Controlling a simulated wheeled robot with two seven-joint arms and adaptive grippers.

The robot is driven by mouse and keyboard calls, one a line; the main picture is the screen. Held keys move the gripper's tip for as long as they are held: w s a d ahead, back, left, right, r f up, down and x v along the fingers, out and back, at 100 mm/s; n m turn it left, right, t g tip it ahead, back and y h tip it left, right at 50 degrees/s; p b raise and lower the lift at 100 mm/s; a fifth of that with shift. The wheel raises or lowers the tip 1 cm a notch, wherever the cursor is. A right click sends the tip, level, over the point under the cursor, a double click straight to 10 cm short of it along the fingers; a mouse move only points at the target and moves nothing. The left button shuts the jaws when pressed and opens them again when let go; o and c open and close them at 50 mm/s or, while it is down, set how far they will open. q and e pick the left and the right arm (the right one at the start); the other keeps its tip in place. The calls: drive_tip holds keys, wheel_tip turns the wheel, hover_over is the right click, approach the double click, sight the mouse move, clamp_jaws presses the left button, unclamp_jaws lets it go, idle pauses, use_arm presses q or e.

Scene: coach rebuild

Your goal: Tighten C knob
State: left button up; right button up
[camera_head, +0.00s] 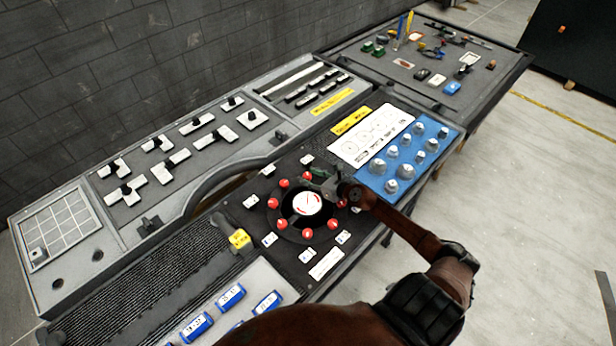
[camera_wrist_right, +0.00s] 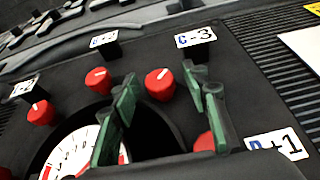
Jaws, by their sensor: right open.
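A round dial panel (camera_head: 296,236) holds a white gauge (camera_head: 307,203) ringed by several red knobs. In the right wrist view, the red knob nearest the "C -3" label (camera_wrist_right: 196,38), the C knob (camera_wrist_right: 160,84), shows between and just beyond my fingertips. It has a white mark on top. My right gripper (camera_head: 318,182) is over the far side of the ring. Its green-padded fingers are open, one on either side of the knob's line (camera_wrist_right: 160,74), with no clear contact. A fingertip-to-knob distance is hard to judge. My left gripper is not in view.
Other red knobs (camera_wrist_right: 98,80) stand close by, one partly hidden behind the right finger (camera_wrist_right: 205,142). A blue board with grey knobs (camera_head: 378,187) lies right of the dial.

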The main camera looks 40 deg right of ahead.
drive_tip(key=shift+w+f, duration=0.1)
drive_tip(key=shift+w, duration=0.15)
clamp_jaws()
idle(0.4)
